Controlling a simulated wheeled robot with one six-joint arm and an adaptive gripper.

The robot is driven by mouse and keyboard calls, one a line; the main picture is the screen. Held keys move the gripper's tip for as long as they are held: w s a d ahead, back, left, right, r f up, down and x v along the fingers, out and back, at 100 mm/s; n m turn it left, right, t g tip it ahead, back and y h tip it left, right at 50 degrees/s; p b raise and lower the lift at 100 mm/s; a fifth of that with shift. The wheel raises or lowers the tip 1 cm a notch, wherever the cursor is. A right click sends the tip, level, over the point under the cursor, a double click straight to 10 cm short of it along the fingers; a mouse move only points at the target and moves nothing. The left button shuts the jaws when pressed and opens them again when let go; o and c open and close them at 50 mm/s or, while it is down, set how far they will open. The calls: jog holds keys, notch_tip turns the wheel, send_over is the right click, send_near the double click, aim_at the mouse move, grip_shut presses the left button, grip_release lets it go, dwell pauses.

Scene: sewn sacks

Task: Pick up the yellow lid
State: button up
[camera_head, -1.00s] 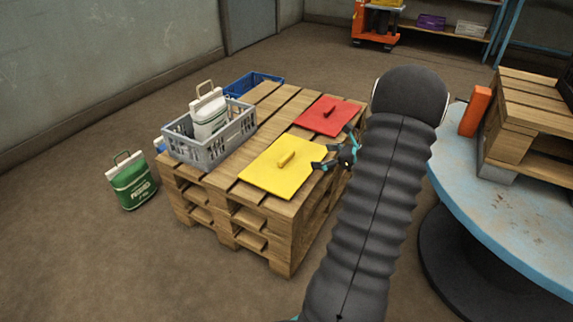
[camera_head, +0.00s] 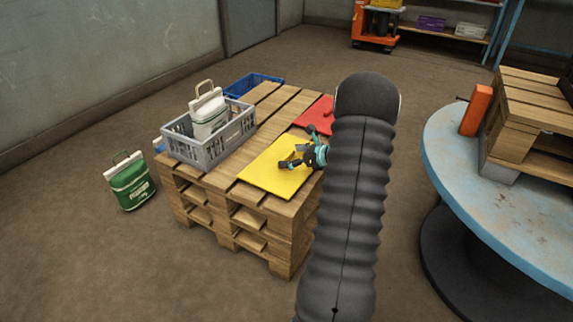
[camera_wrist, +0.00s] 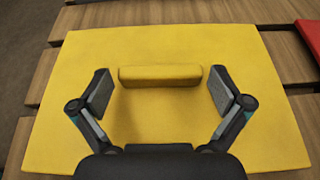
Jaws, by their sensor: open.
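The yellow lid (camera_head: 270,178) is a flat square plate lying on the wooden pallet stack. In the wrist view the lid (camera_wrist: 160,45) fills most of the picture. Its raised bar handle (camera_wrist: 160,76) runs left to right in the middle. My gripper (camera_wrist: 160,92) is open, with one finger beyond each end of the handle and a gap on both sides. In the head view my gripper (camera_head: 292,157) is over the lid and hides most of the handle. I cannot tell the exact height of the fingertips above the lid.
A red lid (camera_head: 314,113) lies behind the yellow one on the pallet stack (camera_head: 240,205). A grey crate (camera_head: 207,150) holding a white sack (camera_head: 208,117) stands to the left. A green sack (camera_head: 131,182) is on the floor. A round blue table (camera_head: 480,190) stands right.

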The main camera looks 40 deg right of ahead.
jog(key=shift+w+a+f, duration=0.1)
jog(key=shift+w, duration=0.2)
jog(key=c, duration=0.9)
